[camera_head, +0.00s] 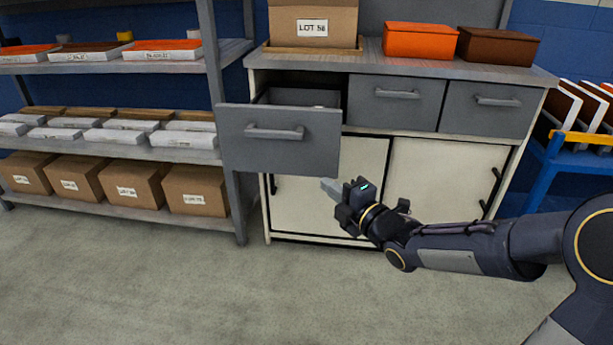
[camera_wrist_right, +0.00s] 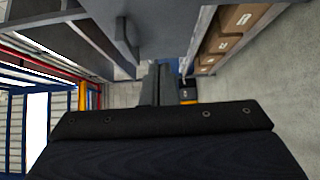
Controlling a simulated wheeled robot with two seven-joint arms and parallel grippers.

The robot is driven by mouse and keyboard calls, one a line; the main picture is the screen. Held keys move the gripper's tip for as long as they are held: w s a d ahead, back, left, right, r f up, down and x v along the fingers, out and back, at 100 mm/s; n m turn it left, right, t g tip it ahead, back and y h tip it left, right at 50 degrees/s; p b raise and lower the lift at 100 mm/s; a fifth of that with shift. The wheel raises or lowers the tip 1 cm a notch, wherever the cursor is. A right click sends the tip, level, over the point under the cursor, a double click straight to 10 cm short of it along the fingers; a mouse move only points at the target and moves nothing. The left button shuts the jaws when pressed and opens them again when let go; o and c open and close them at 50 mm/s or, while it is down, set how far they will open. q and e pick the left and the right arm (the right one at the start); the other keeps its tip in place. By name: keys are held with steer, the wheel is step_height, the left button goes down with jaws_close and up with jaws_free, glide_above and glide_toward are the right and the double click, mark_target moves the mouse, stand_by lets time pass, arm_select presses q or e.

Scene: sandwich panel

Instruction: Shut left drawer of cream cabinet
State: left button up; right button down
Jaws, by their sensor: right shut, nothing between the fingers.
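The cream cabinet (camera_head: 440,178) has a row of three grey drawers under its top. The left drawer (camera_head: 240,140) is pulled out in the head view, with its handle (camera_head: 274,132) on the front and its open inside showing behind. My right gripper (camera_head: 330,187) is shut and empty. It is low and to the right of the drawer's front, below its bottom edge, and looks apart from it. In the right wrist view the closed fingers (camera_wrist_right: 157,85) show, with a grey panel and a handle-like bar (camera_wrist_right: 122,40) above them. My left gripper is not in view.
The middle drawer (camera_head: 397,108) and right drawer (camera_head: 486,108) are shut. A LOT 58 box (camera_head: 312,20), an orange box (camera_head: 420,40) and a brown box (camera_head: 497,45) stand on top. A shelf rack (camera_head: 226,60) stands close at left, a blue cart (camera_head: 549,170) at right. The floor in front is clear.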

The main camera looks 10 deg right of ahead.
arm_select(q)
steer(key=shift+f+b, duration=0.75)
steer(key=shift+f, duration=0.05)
arm_select(e)
steer(key=shift+w+d+x, duration=0.2)
steer(key=shift+d+x, duration=0.2)
steer(key=shift+x, duration=1.7)
steer(key=shift+w+d+x, duration=0.2)
steer(key=shift+d+x, duration=0.2)
steer(key=shift+x, duration=1.7)
steer(key=shift+w+d+x, duration=0.2)
steer(key=shift+d+x, duration=0.2)
steer(key=shift+x, duration=1.65)
steer(key=shift+w+r, duration=0.1)
